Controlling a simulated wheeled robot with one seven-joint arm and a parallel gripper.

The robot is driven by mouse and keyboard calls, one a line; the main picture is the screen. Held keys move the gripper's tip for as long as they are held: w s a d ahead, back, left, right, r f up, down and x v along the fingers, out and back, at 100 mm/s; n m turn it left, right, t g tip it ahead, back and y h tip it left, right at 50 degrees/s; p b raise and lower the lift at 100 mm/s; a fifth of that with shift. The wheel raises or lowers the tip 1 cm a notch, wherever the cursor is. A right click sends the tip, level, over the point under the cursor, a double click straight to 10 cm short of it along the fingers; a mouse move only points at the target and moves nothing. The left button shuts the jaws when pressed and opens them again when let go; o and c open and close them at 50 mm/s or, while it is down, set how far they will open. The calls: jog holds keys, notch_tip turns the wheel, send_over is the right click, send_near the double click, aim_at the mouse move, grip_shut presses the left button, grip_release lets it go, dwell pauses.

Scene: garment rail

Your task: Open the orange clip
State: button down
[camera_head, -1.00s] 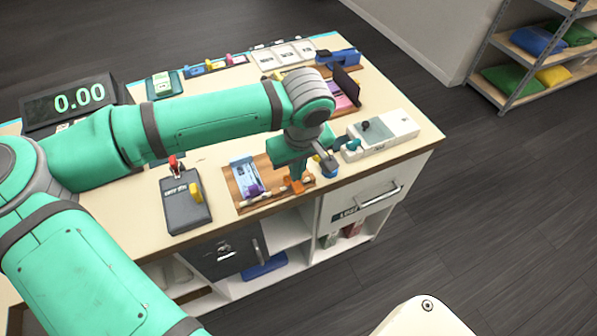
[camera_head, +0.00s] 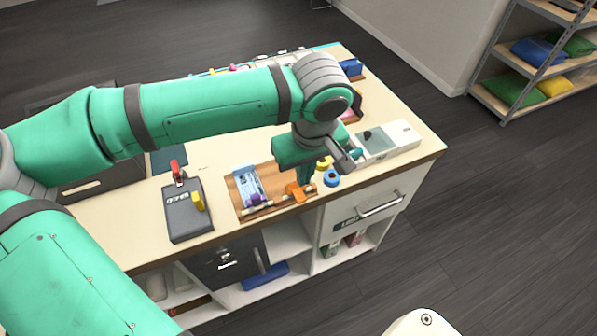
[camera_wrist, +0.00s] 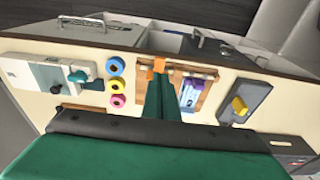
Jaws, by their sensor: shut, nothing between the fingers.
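The orange clip (camera_head: 296,191) sits on the rod at the front of a wooden board (camera_head: 243,189) near the counter's front edge. In the wrist view the orange clip (camera_wrist: 158,66) shows just beyond my fingertips. A purple clip (camera_head: 256,199) is on the same rod to its left. My gripper (camera_head: 304,180) points down right at the orange clip, with its fingers shut together and nothing between them. In the wrist view my fingers (camera_wrist: 160,82) partly hide the board's middle. Whether the fingertips touch the clip I cannot tell.
Blue (camera_head: 331,178) and yellow (camera_head: 324,162) rings stand close to the right of my gripper. A grey box with red and yellow levers (camera_head: 187,212) stands left of the board. A white device (camera_head: 391,141) is at the right. The counter between is mostly clear.

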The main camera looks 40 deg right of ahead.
jog(key=s+a+r, duration=0.1)
jog(key=s+r, duration=0.1)
jog(key=s, duration=0.3)
jog(key=shift+s+a, duration=0.35)
jog(key=shift+s, duration=0.05)
jog(key=shift+w+r, duration=0.1)
jog(key=shift+w, duration=0.05)
jog(key=shift+a, duration=0.1)
